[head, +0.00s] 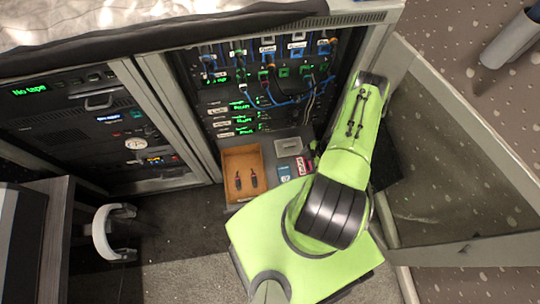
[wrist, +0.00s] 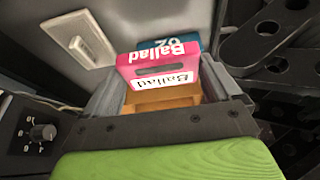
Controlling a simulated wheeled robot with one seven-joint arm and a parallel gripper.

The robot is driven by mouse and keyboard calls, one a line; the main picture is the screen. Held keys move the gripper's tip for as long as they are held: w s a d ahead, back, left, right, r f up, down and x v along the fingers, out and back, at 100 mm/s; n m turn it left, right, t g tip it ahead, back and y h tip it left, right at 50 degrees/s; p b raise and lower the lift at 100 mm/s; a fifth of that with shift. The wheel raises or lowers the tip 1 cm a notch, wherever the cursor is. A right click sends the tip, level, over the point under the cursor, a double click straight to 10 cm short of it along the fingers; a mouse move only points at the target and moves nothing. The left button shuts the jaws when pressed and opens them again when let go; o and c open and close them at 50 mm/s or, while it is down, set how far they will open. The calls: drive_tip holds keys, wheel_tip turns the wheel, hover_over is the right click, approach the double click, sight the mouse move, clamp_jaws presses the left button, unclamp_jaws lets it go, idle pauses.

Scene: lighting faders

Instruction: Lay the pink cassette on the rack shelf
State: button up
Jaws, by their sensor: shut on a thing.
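In the head view the pink cassette (head: 303,166) shows beside my arm, over the front of the grey rack shelf (head: 289,133). Whether it touches the shelf cannot be told. My gripper is mostly hidden behind my green arm in the head view. A teal cassette (head: 284,173) is just left of the pink one; it also shows behind it in the wrist view (wrist: 193,46).
A wooden tray (head: 229,160) with two dark items stands left of the cassettes. A pale rectangular plate (head: 288,145) lies behind them; it shows in the wrist view (wrist: 79,38). Cables and lit rack units (head: 233,120) are at the back. A glass door (head: 450,150) stands right.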

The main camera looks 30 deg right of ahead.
drive_tip(key=shift+s, duration=0.1)
drive_tip(key=shift+s+f, duration=0.1)
drive_tip(key=shift+f, duration=0.25)
wheel_tip(320, 180, down, 9)
drive_tip(key=b, duration=0.4)
drive_tip(key=shift+b, duration=0.3)
drive_tip(key=o, duration=0.8)
drive_tip(key=shift+f, duration=0.1)
drive_tip(key=shift+c, duration=0.2)
drive_tip(key=p+v, duration=0.3)
drive_tip(key=v, duration=0.4)
drive_tip(key=shift+r, duration=0.35)
